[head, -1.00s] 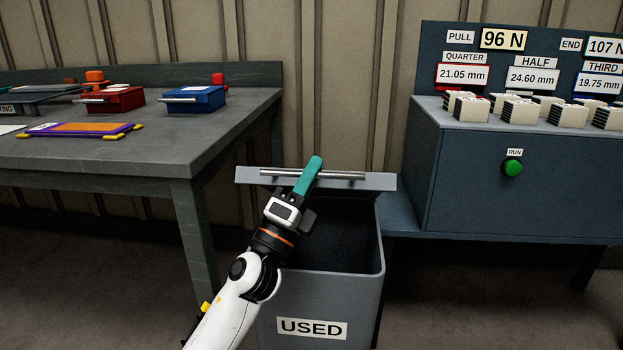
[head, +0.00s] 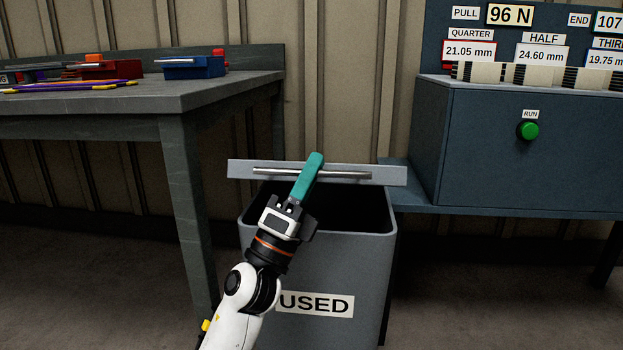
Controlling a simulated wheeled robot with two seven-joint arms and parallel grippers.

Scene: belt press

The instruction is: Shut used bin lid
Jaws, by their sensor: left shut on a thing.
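The grey used bin (head: 365,265) stands on the floor in the middle, with a white USED label (head: 318,304) on its front. Its lid (head: 388,175) is raised at the back of the bin, and the dark opening shows below it. A metal bar handle (head: 345,174) runs along the lid. My left gripper (head: 309,172), with teal fingers, is shut on this handle near its middle. My left arm crosses in front of the bin and hides part of the opening and of the label's left end. My right gripper is out of view.
A grey workbench (head: 175,112) with a blue box (head: 195,68) and a red box (head: 108,70) stands at the left. A blue press cabinet (head: 480,150) with a green RUN button (head: 528,131) is at the right. A corrugated wall is behind.

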